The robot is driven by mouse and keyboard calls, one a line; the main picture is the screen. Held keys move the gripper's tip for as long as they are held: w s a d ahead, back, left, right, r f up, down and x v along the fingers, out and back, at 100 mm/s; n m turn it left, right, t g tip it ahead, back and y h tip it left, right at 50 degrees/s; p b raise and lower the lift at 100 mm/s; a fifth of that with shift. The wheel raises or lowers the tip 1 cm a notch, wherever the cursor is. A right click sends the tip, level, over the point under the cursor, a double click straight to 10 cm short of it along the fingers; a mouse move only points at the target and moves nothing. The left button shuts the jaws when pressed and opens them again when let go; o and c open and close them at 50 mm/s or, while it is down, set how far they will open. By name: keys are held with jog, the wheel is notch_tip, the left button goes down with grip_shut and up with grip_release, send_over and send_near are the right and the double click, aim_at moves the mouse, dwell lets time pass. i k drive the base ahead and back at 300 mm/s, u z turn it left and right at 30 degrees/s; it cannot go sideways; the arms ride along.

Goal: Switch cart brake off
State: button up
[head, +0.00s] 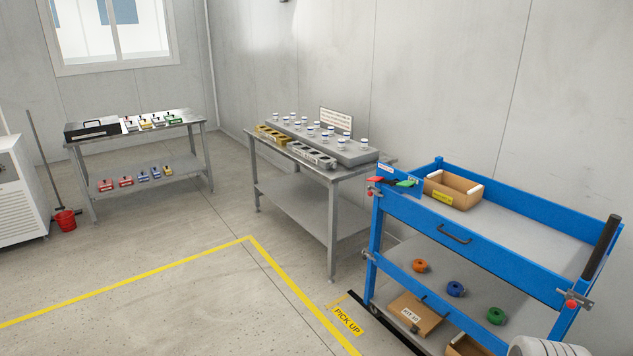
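The blue cart (460,242) stands at the right, with an upper tray and a lower shelf. On its near left corner is a small blue panel (398,180) with a red piece (376,178), a green piece (406,183) and small labels too small to read. Metal brackets with red knobs sit on the cart's left post (371,190) and right post (571,304). I cannot tell which part is the brake control or how it is set. My gripper is not in view; a pale rounded part of my arm shows at the bottom right.
The cart's upper tray holds a cardboard box (452,190); its lower shelf holds orange, blue and green rings and boxes. A steel table (318,215) with white-capped jars stands left of it. Another bench (150,172) is farther left. The yellow-taped floor (170,300) is clear.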

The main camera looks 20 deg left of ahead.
aim_at(394, 182)
jog(key=u, duration=0.75)
jog(key=i, duration=0.55)
jog(key=u, duration=1)
jog(key=i, duration=2.5)
jog(key=z, duration=1.1)
jog(key=i, duration=0.45)
jog(key=z, duration=0.2)
